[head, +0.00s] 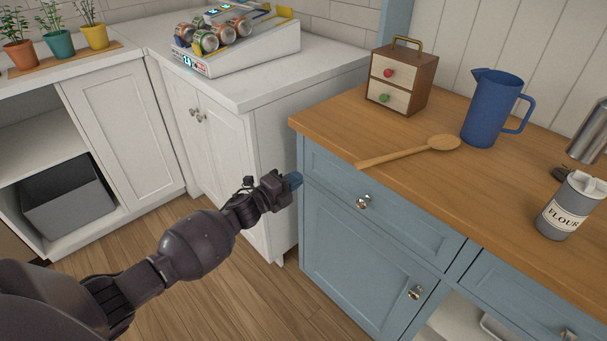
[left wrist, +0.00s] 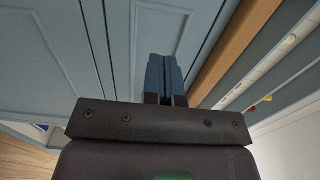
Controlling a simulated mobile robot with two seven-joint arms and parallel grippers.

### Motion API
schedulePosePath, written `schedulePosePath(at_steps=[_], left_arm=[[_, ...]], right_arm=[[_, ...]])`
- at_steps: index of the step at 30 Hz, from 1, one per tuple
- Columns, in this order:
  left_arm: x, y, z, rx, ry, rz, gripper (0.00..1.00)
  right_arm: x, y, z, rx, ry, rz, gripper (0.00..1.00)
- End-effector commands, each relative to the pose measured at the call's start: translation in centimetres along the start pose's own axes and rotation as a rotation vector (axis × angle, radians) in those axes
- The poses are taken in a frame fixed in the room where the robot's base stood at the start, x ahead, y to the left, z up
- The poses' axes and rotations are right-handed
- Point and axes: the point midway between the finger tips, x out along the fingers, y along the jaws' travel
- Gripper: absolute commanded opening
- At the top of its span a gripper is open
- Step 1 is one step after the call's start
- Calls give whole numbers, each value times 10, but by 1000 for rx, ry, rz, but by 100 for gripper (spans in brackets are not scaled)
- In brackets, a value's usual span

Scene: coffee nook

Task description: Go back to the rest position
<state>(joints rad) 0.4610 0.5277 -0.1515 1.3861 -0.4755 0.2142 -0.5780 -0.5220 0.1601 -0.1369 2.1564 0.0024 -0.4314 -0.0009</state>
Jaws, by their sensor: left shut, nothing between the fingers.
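My left arm reaches in from the left in the head view. My left gripper (head: 292,181) is at its end, in front of the left edge of the blue cabinet (head: 347,250) and lower than the wooden countertop. In the left wrist view the two blue fingers of the left gripper (left wrist: 165,75) lie together, shut and with nothing between them. Cabinet panels and the underside of the counter edge show beyond the fingers. I cannot tell whether the fingertips touch the cabinet. My right gripper is in neither view.
The wooden countertop (head: 420,180) holds a wooden spoon (head: 405,152), a small drawer box (head: 402,80), a blue pitcher (head: 492,105) and a flour canister (head: 572,207). A white counter (head: 250,88) with a can rack (head: 240,52) stands behind. The wooden floor (head: 220,295) near the arm is clear.

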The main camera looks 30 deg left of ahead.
Motion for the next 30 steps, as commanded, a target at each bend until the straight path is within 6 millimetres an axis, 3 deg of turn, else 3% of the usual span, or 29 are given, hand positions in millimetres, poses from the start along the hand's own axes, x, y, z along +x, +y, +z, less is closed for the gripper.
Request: schedulePosePath(at_steps=[6,12,25,30], left_arm=[[-38,-2,0,1,0,-2,0],[-63,0,0,0,0,1,0],[-74,1,0,-14,0,2,0],[-73,2,8,-144,-65,26,0]], right_arm=[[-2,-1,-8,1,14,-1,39],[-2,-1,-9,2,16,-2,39],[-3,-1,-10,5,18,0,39],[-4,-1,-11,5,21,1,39]])
